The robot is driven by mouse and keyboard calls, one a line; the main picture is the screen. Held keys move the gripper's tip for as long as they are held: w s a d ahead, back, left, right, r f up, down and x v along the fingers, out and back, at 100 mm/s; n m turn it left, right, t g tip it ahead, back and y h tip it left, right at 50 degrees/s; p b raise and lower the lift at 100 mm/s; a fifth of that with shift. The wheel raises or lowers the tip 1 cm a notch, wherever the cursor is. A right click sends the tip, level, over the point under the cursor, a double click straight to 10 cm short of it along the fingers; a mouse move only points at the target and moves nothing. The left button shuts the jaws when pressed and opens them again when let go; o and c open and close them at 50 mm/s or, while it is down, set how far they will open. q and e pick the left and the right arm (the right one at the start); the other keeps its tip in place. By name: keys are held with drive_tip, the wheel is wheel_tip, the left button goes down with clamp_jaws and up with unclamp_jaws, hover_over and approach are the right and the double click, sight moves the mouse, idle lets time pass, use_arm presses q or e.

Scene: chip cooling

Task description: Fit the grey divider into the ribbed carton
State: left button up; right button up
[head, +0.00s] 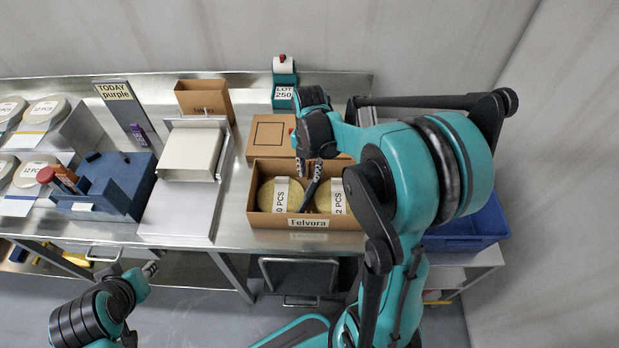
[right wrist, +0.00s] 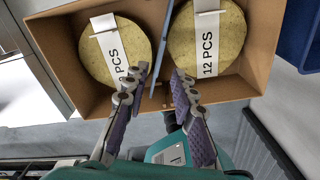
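The open brown carton (head: 256,215), labelled Felvora, stands at the bench front and holds two round yellow stacks with white PCS bands. Its ribs are not clear. The carton fills the upper right wrist view (right wrist: 62,62). The thin blue-grey divider (right wrist: 166,40) stands on edge between the stacks, seen nearly edge-on. How deep it sits cannot be told. My right gripper (head: 310,168) is above the carton's middle; in the wrist view (right wrist: 160,78) its fingers are spread on either side of the divider, with gaps. My left gripper (head: 150,268) is low in front of the bench, its opening unclear.
A flat brown box (head: 270,133) lies behind the carton. A white block (head: 192,153) on a metal scale-like stand is to the left, then a blue tool holder (head: 115,187). A blue bin (head: 475,228) is at the right. A LOT 250 dispenser (head: 284,92) stands at the back.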

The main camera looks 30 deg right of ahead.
drive_tip(key=shift+s+a+r, duration=0.1)
drive_tip(key=shift+a+r, duration=0.05)
drive_tip(key=shift+r, duration=0.55)
drive_tip(key=s+a+r+m+t, duration=0.3)
drive_tip(key=s+a+m, duration=0.2)
drive_tip(key=m, duration=0.7)
drive_tip(key=s+a+r+m+t, duration=0.4)
drive_tip(key=s+a+m, duration=0.1)
drive_tip(key=m, duration=0.8)
drive_tip(key=shift+s+a+r, duration=0.15)
drive_tip(key=shift+s+r, duration=0.1)
drive_tip(key=shift+s, duration=0.2)
